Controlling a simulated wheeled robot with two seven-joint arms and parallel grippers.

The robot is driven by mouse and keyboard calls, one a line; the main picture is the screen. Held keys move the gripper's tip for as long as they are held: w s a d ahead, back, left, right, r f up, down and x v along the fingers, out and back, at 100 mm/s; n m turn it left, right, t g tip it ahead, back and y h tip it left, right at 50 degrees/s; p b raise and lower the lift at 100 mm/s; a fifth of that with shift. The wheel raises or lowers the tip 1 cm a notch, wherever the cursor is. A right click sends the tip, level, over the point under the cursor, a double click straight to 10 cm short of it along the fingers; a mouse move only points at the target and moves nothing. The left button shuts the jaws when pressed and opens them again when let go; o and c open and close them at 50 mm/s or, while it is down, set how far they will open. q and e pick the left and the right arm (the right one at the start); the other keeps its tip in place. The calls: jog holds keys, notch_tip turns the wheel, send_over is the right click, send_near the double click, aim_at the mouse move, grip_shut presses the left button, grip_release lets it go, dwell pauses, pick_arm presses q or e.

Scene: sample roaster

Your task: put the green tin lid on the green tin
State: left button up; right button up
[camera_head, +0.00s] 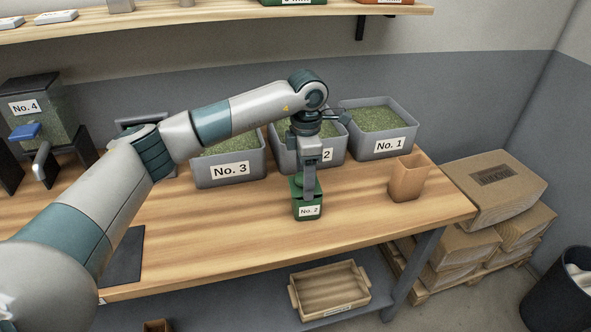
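The green tin (309,211), with a white "No. 2" label, stands upright on the wooden table. My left arm reaches in from the left, and my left gripper (309,190) points straight down at the top of the tin. Green surface shows around the fingertips at the tin's top. I cannot make out whether this is the green tin lid or the tin's own rim. The fingers are seen nearly edge-on, so whether they are open or shut on something is unclear. My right gripper is not in view.
Grey bins of green beans labelled No. 3 (229,171), No. 2 (327,156) and No. 1 (389,147) stand behind the tin. A brown open container (407,180) stands to the right. A dark mat (125,257) lies at left. The table front is mostly clear.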

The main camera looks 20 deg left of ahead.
pick_arm(q)
jog(key=o, duration=1.1)
notch_tip(320, 180, down, 3)
jog(key=shift+f, duration=0.1)
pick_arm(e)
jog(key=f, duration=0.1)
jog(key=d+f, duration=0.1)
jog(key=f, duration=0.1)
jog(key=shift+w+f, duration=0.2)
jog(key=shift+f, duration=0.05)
pick_arm(q)
jog(key=shift+r, duration=0.2)
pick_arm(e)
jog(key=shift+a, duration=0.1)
pick_arm(q)
jog(key=shift+s+a+r+p, duration=0.15)
jog(key=shift+r+p, duration=0.8)
jog(key=shift+r, duration=1.65)
jog(key=shift+a+r+p, duration=0.1)
jog(key=shift+r+p, duration=0.8)
jog(key=shift+r, duration=1.65)
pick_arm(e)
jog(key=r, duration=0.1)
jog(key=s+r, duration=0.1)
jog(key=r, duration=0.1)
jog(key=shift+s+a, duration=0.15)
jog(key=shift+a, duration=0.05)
